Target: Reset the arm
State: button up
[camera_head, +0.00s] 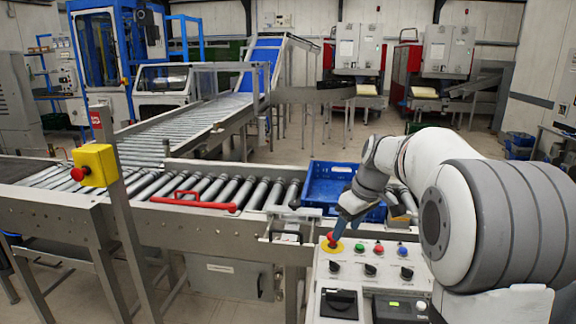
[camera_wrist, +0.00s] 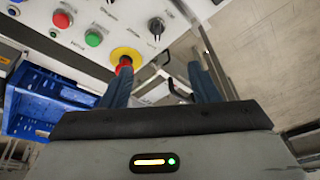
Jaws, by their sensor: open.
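My gripper (camera_head: 340,229) is at the end of my arm, low over the control panel (camera_head: 318,300). It is close to the red emergency button with a yellow ring (camera_head: 331,244). In the wrist view, my gripper's two blue-grey fingers (camera_wrist: 161,88) are spread apart with nothing between them. The red button (camera_wrist: 124,63) shows just beyond the left fingertip; I cannot tell whether they touch. Green, red and blue buttons and black knobs are also on the panel.
A blue crate (camera_head: 312,190) sits on the roller conveyor (camera_head: 190,186) behind the panel. A red handle (camera_head: 193,203) lies along the conveyor's near side. A yellow box with a red button (camera_head: 95,165) is on a post at left. Machines stand at the back.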

jog(key=s+f+m+h, duration=0.1)
jog(key=s+f+m, duration=0.2)
jog(key=s, duration=1.1)
jog(key=s+a+f+m+h, duration=0.1)
jog(key=s+f+m, duration=0.2)
jog(key=s, duration=1.1)
jog(key=shift+s+a+f+m, duration=0.3)
jog(key=shift+f+m, duration=0.1)
jog(key=shift+m, duration=0.5)
jog(key=shift+w, duration=0.1)
jog(key=shift+c, duration=0.5)
